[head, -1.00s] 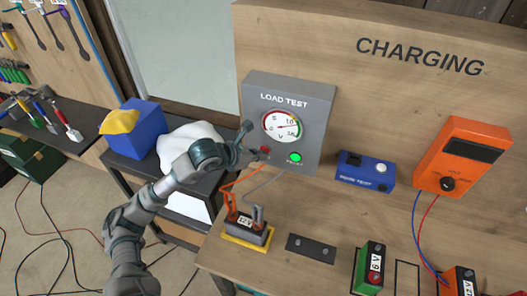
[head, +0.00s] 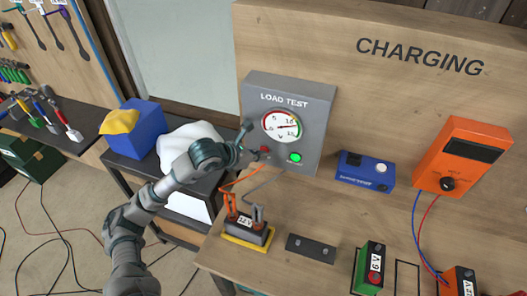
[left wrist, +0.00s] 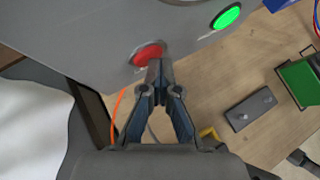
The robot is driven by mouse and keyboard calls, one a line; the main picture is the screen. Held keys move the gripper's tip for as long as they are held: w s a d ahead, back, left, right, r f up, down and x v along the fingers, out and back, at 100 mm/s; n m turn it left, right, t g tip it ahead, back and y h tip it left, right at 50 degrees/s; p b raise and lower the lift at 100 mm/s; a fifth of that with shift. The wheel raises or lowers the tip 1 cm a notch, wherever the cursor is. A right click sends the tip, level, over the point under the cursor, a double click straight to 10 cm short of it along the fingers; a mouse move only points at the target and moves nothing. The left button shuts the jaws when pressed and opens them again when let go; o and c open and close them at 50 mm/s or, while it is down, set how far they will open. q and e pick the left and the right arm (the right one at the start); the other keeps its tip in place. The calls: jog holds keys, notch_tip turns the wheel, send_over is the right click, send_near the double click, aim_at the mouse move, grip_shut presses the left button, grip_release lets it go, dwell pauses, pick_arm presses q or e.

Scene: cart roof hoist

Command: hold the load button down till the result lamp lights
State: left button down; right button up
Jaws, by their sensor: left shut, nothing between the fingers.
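The grey load test box (head: 310,108) stands against the board behind the bench, with a round dial (head: 281,126) on its face. The result lamp (head: 295,157) glows green; it also shows in the left wrist view (left wrist: 227,16). The red load button (left wrist: 147,54) sits to the lamp's left. My left gripper (left wrist: 156,66) is shut and empty, its tips at the lower edge of the button; they appear to touch it. In the head view the left gripper (head: 262,155) covers part of the button.
A battery (head: 247,229) with orange and grey clamps stands on a yellow tray below the box. A blue tester (head: 365,171) and an orange charger (head: 463,158) are to the right. A blue bin (head: 140,128) and white cloth are at left.

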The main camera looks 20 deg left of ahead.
pick_arm(q)
jog(key=shift+s, duration=0.15)
dwell(0.3)
jog(key=shift+s+b, duration=0.35)
jog(key=shift+s, duration=0.35)
jog(key=s+b, duration=0.2)
jog(key=s, duration=0.3)
jog(key=shift+d, duration=0.15)
